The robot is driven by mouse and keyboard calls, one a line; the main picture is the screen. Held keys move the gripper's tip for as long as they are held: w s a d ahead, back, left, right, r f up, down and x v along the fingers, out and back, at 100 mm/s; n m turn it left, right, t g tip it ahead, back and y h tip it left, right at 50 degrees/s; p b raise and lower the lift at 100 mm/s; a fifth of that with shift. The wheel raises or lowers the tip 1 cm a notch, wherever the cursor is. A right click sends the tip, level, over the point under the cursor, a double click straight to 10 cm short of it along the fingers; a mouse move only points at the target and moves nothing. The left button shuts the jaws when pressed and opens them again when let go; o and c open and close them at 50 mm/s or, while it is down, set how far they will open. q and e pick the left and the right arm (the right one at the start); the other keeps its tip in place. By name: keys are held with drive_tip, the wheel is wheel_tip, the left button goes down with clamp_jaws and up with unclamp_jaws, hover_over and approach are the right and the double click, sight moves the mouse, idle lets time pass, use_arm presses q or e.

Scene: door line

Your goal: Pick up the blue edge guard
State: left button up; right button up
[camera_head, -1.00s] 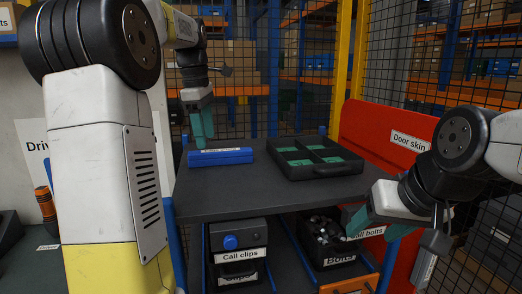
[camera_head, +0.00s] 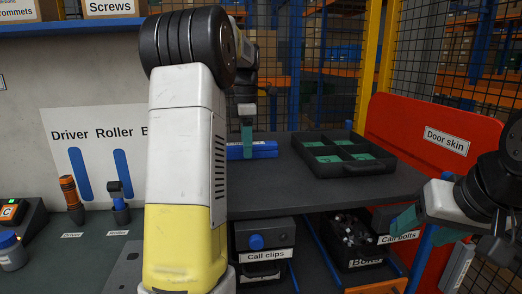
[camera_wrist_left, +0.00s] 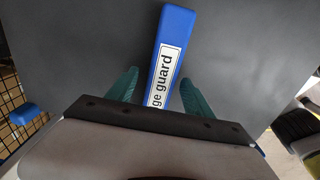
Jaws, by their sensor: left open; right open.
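The blue edge guard (camera_head: 264,149) lies on the dark shelf top, to the left of the black divided tray. In the left wrist view the blue edge guard (camera_wrist_left: 173,50) is a long blue bar with a white label, and its near end lies between my green fingers. My left gripper (camera_head: 246,140) points down over it, and its open fingers (camera_wrist_left: 158,88) stand on either side of the bar with gaps. Part of the bar is hidden behind my left arm and gripper. My right gripper (camera_head: 405,222) is open and empty at the right, in front of the shelf edge.
The black divided tray (camera_head: 345,169) with green pieces stands right of the bar. A red door skin panel (camera_head: 440,135) is behind it at the right. Bins of clips (camera_head: 264,250) and bolts (camera_head: 352,235) sit below. Driver and roller tools stand on the left bench.

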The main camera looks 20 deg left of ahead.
use_arm(q)
drive_tip(key=shift+f, duration=0.1)
drive_tip(key=shift+c, duration=0.2)
clamp_jaws()
drive_tip(key=shift+r, duration=0.75)
drive_tip(key=shift+s+d+r, duration=0.1)
drive_tip(key=shift+s+r, duration=0.15)
drive_tip(key=shift+r, duration=0.3)
drive_tip(key=shift+s+d+r, duration=0.1)
drive_tip(key=shift+s+r, duration=0.1)
drive_tip(key=shift+r, duration=0.35)
drive_tip(key=s+d, duration=0.2)
drive_tip(key=s, duration=0.2)
drive_tip(key=s+d+r, duration=0.1)
drive_tip(key=s+d, duration=0.1)
drive_tip(key=s, duration=0.3)
drive_tip(key=s+d, duration=0.2)
drive_tip(key=s, duration=0.2)
drive_tip(key=shift+s+d+r, duration=0.15)
drive_tip(key=shift+s+d, duration=0.1)
drive_tip(key=shift+s, duration=0.1)
